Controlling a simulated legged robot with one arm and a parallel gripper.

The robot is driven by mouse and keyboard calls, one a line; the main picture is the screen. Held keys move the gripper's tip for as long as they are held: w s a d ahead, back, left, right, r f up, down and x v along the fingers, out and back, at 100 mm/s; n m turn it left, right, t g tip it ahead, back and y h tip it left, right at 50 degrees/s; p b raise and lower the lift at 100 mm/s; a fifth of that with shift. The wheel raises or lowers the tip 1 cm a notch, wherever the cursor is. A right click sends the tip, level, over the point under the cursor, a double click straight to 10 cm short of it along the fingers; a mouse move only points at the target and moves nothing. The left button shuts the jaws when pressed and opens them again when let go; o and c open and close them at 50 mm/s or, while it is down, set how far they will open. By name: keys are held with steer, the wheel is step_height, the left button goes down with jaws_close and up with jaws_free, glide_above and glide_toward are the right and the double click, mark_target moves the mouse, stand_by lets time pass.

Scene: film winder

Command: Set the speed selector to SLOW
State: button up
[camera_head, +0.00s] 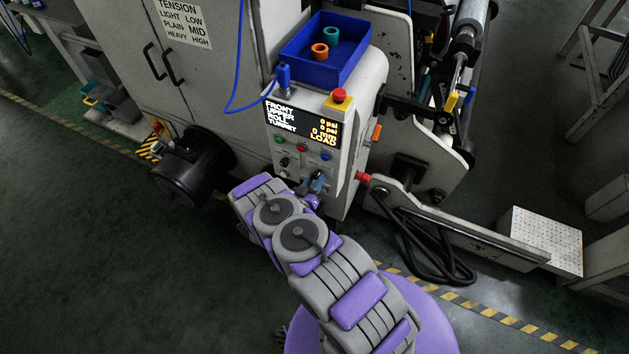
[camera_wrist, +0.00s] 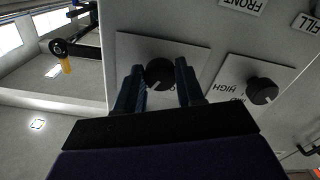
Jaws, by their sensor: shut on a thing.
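A black round selector knob (camera_wrist: 160,74) on a pale label plate shows in the wrist view, with a white pointer line toward its lower left edge. My gripper (camera_wrist: 161,70) has one dark blue finger on each side of this knob and is shut on it. Most of this plate's lettering is hidden by my fingers; only a letter or so shows. A second black knob (camera_wrist: 262,92) to the right has HIGH and MID legible by it. In the head view, my gripper (camera_head: 315,184) is at the lower part of the control panel (camera_head: 346,165), hiding the gripped knob.
Above are coloured push buttons (camera_head: 302,148), a display (camera_head: 303,124) reading LOAD at its bottom, and a red emergency button (camera_head: 339,96). A blue bin (camera_head: 300,50) sits on top. A red knob (camera_head: 363,177) protrudes at the panel's right. A black motor (camera_head: 193,170) stands left.

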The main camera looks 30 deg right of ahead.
steer(key=n+b, duration=0.2)
steer(key=n, duration=0.3)
steer(key=shift+f+b, duration=0.1)
steer(key=shift+b, duration=0.3)
steer(key=n+b, duration=0.1)
steer(key=n, duration=0.5)
steer(key=shift+a+n, duration=0.1)
steer(key=shift+n, duration=0.2)
steer(key=o, duration=0.8)
steer(key=shift+w, duration=0.1)
steer(key=shift+o, duration=1.2)
steer(key=p+v, duration=0.2)
steer(key=v, duration=1.5)
steer(key=shift+s, duration=0.25)
steer(key=shift+a, duration=0.15)
